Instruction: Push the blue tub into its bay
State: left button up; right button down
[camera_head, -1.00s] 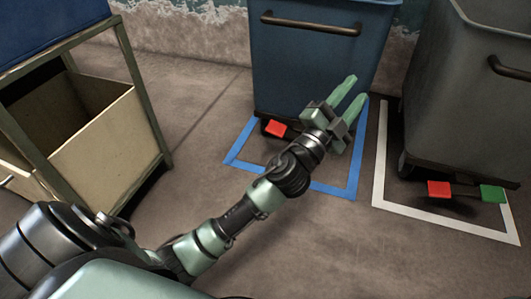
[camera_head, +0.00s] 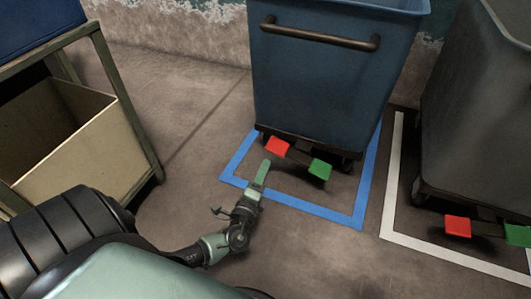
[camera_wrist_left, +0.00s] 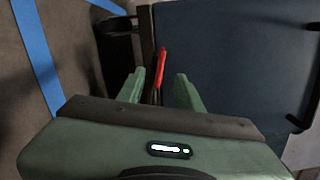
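The blue tub (camera_head: 320,85) stands upright on a dark wheeled base, with a bar handle (camera_head: 320,33) on its near face. A red pedal (camera_head: 277,147) and a green pedal (camera_head: 320,168) stick out at its base. Its bay is the blue floor outline (camera_head: 300,205); the tub covers the back part, and the far edge is hidden. My left gripper (camera_head: 263,173) is low in front of the red pedal. In the left wrist view its fingers (camera_wrist_left: 160,88) are spread, with the red pedal (camera_wrist_left: 161,62) ahead between them, seemingly untouched. My right gripper is out of view.
A grey tub (camera_head: 480,120) with its own red and green pedals stands at right by a white floor outline (camera_head: 388,190). A metal rack (camera_head: 125,110) with a tan bin (camera_head: 75,150) stands at left. A wall is behind. Floor between rack and blue outline is clear.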

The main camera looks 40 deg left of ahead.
aim_at(271, 152)
pick_arm(q)
jog(key=b+x, duration=0.2)
jog(key=x, duration=0.4)
jog(key=shift+w+b, duration=0.15)
jog(key=shift+b, duration=0.15)
jog(key=shift+w+a+r, duration=0.1)
jog(key=shift+w+a, duration=0.2)
jog(key=shift+w, duration=0.4)
jog(key=shift+c, duration=0.2)
grip_shut()
dwell(0.7)
